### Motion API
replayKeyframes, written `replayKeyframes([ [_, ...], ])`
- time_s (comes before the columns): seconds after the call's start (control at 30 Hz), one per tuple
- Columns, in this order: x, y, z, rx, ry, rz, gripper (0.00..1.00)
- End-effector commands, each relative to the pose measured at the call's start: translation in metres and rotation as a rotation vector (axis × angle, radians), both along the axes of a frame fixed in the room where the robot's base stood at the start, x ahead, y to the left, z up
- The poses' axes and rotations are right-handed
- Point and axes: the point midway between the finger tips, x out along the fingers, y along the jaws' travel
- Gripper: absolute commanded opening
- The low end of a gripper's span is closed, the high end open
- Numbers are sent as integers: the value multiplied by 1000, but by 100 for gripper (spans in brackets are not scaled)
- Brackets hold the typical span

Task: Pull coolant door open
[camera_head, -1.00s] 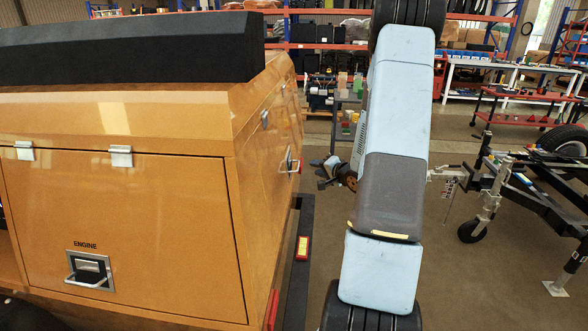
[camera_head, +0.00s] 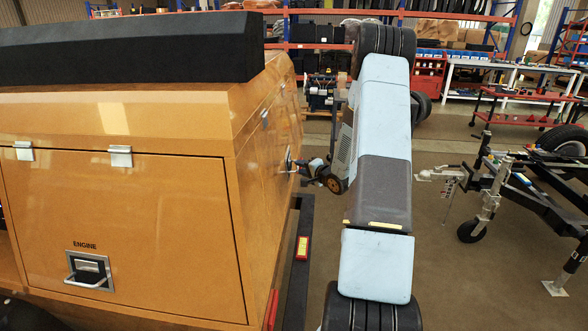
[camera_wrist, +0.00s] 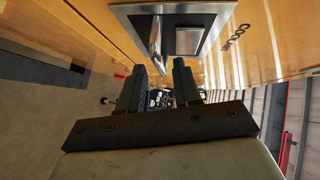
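The coolant door (camera_wrist: 110,20) is an orange panel on the side of the tower body, and it looks shut. In the wrist view its metal latch plate (camera_wrist: 190,42) and grey pull handle (camera_wrist: 155,42) stand at the top, beside partly readable lettering. In the head view this handle (camera_head: 289,158) shows edge-on on the right side wall. My gripper (camera_wrist: 166,75) is open, with a gap between its two dark fingers. The handle's lower end is close to the left finger; I cannot tell whether they touch. In the head view my gripper (camera_head: 308,168) is small beside the handle.
The ENGINE door (camera_head: 130,230) on the near face is shut, with its own handle (camera_head: 88,270). A black bumper rail (camera_head: 290,260) runs below the side wall. A trailer hitch (camera_head: 490,190) stands at the right. Floor (camera_head: 450,270) is clear between.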

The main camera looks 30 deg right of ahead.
Motion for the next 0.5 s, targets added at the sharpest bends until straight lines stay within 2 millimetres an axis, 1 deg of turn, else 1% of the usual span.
replayKeyframes([
  [0.03, 7, 2, -2, 0, 1, 2, 33],
  [0.1, 16, 4, -4, 0, 1, 2, 33],
  [0.2, 24, 5, -6, -1, 0, 1, 33],
  [0.33, 30, 6, -7, -1, 0, 1, 33],
  [0.5, 31, 6, -8, 0, 1, 1, 33],
])
